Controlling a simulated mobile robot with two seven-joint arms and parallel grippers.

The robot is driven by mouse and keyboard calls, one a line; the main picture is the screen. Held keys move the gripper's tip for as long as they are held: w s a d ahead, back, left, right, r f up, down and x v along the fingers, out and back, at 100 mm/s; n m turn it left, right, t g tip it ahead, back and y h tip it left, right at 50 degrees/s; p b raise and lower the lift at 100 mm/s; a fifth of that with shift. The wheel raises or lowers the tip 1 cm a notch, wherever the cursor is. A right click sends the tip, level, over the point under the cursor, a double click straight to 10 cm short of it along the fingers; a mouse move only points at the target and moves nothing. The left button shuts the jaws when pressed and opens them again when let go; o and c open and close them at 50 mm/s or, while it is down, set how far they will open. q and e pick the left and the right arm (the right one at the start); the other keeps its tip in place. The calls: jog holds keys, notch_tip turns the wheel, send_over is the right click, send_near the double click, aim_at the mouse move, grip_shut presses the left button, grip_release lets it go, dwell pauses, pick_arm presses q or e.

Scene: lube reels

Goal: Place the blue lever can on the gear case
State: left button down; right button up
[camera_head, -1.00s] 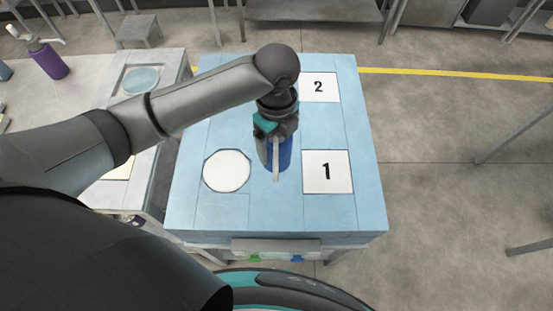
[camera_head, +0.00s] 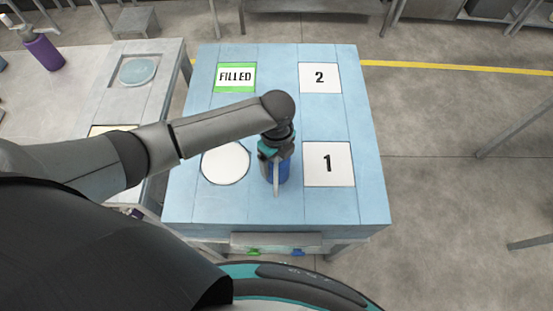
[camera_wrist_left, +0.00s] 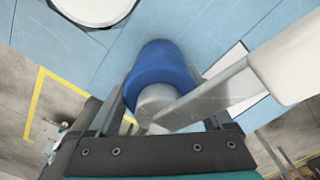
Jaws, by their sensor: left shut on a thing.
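The blue lever can (camera_head: 281,173) is in my left gripper (camera_head: 274,152), over the blue-topped table between the white disc and the card marked 1. In the left wrist view the blue can (camera_wrist_left: 160,62) sits between the fingers, with its grey cap and long pale lever (camera_wrist_left: 215,95) pointing to the right. My left gripper is shut on the can. I cannot tell whether the can's base touches the table. I cannot pick out anything that is clearly the gear case. My right gripper is not in view.
The blue table (camera_head: 345,208) bears a white round disc (camera_head: 226,163), cards marked 1 (camera_head: 328,164) and 2 (camera_head: 320,78), and a green-edged FILLED card (camera_head: 235,77). A grey side table (camera_head: 165,60) with a round plate and a purple can (camera_head: 44,52) stand at the left.

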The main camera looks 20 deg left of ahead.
pick_arm(q)
grip_release()
jog(key=shift+f, duration=0.1)
notch_tip(320, 180, up, 12)
jog(key=shift+r+p, duration=0.15)
jog(key=shift+p, duration=0.7)
jog(key=shift+s, duration=0.1)
